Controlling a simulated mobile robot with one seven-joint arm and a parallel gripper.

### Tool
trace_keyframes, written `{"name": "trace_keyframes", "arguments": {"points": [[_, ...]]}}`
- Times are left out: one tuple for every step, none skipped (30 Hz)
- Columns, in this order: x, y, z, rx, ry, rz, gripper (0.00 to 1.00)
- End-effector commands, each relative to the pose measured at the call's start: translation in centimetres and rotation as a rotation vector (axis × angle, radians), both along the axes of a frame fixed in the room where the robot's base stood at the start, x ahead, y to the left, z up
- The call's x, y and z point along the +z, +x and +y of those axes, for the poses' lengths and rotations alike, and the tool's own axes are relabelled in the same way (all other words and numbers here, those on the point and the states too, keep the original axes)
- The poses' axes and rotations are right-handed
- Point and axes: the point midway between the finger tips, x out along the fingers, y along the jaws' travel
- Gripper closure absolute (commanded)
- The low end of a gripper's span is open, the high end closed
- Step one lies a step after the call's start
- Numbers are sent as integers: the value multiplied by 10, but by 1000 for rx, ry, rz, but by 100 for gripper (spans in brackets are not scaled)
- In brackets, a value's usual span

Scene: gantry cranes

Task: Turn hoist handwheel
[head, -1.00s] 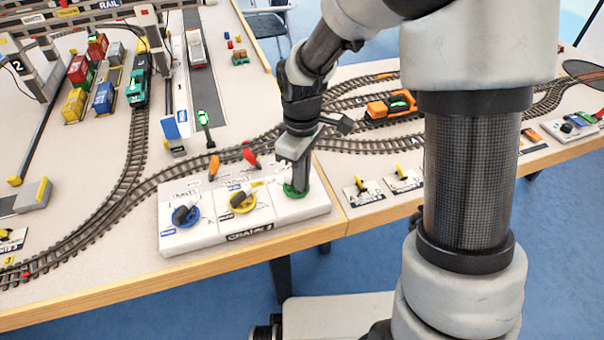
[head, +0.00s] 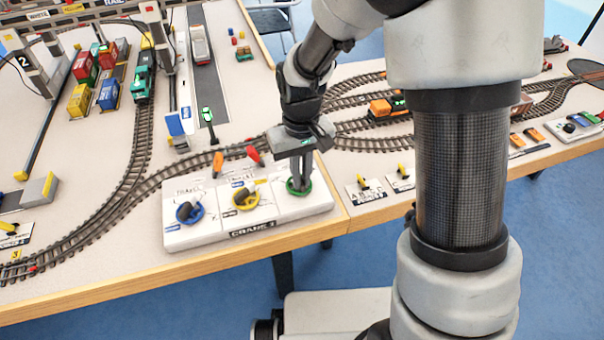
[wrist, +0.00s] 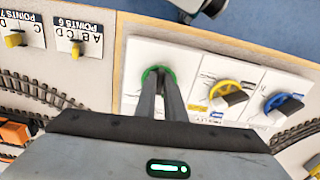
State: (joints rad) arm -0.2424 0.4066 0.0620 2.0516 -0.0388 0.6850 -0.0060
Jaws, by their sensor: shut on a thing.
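The white crane control panel (head: 219,236) lies near the front edge of the table, labelled CRANE 1. It bears three handwheels in a row: a blue one (head: 190,213) at left, a yellow one (head: 246,202) in the middle and a green one (head: 307,190) at right. My gripper (head: 299,184) points down at the green wheel, its fingers close together and shut on it. The wrist view also shows the green wheel (wrist: 147,75), largely hidden behind my fingers (wrist: 160,84).
An orange lever (head: 217,161) and a red lever (head: 254,155) stand behind the panel. Railway track (head: 112,200) curves around it. Small points switches (head: 363,187) lie to the right. An orange locomotive (head: 386,106) stands on the track behind.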

Motion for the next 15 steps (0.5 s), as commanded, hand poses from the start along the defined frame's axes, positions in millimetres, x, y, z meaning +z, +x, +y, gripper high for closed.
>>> {"name": "trace_keyframes", "arguments": {"points": [[1, 1, 1, -11, 1, -2, 100], [1, 1, 1, -17, 1, -2, 100], [1, 1, 1, -23, 1, -2, 100], [1, 1, 1, -26, 1, -2, 100], [1, 1, 1, -29, 1, -2, 100], [1, 1, 1, -32, 1, -2, 100], [1, 1, 1, -34, 1, -2, 100], [1, 1, 1, -35, 1, -2, 100], [1, 1, 1, -36, 1, -2, 100], [1, 1, 1, -36, 1, -3, 100], [1, 1, 1, -36, 1, -3, 100], [1, 1, 1, -36, 1, -3, 100], [1, 1, 1, -36, 1, -3, 100], [1, 1, 1, -36, 1, -3, 100], [1, 1, 1, -36, 1, -3, 100]]}}
